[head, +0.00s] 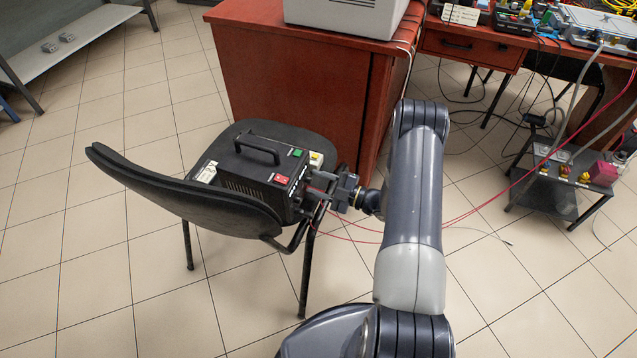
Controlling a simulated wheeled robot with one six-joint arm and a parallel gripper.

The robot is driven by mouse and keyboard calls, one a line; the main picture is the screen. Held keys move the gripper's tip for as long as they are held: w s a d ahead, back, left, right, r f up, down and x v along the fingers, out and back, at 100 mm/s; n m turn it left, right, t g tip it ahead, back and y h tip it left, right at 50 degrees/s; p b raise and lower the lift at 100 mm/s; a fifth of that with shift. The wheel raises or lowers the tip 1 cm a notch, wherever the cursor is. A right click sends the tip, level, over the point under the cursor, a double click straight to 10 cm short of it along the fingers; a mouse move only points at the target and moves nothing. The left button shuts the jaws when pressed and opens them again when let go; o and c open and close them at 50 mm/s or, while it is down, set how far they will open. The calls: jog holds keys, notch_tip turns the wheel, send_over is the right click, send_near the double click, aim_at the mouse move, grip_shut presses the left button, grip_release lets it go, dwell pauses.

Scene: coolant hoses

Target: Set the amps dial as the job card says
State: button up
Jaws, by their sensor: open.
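A black power unit (250,172) with a carry handle (257,150) stands on the seat of a black chair. Its top has a green patch (296,152), a red patch (281,179) and a white-and-yellow piece (316,160) at the far right corner. A white card (207,172) with small dark marks lies at its left end; its writing is too small to read. My gripper (314,190) is open at the unit's right-hand face, its fingers pointing left at it. The amps dial cannot be made out; the gripper covers much of that face. I cannot tell whether the fingers touch anything.
The chair (185,200) has its back on the near left side. Red cables (480,208) run from the unit towards the right. A red-brown desk (290,90) stands behind. A low trolley (560,172) with equipment is at the right.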

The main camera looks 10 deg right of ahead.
jog(key=v, duration=1)
jog(key=shift+s+d+p, duration=0.2)
jog(key=shift+d+p, duration=0.05)
jog(key=shift+p, duration=0.1)
jog(key=x, duration=1.1)
jog(key=shift+b, duration=0.4)
jog(key=shift+d, duration=0.1)
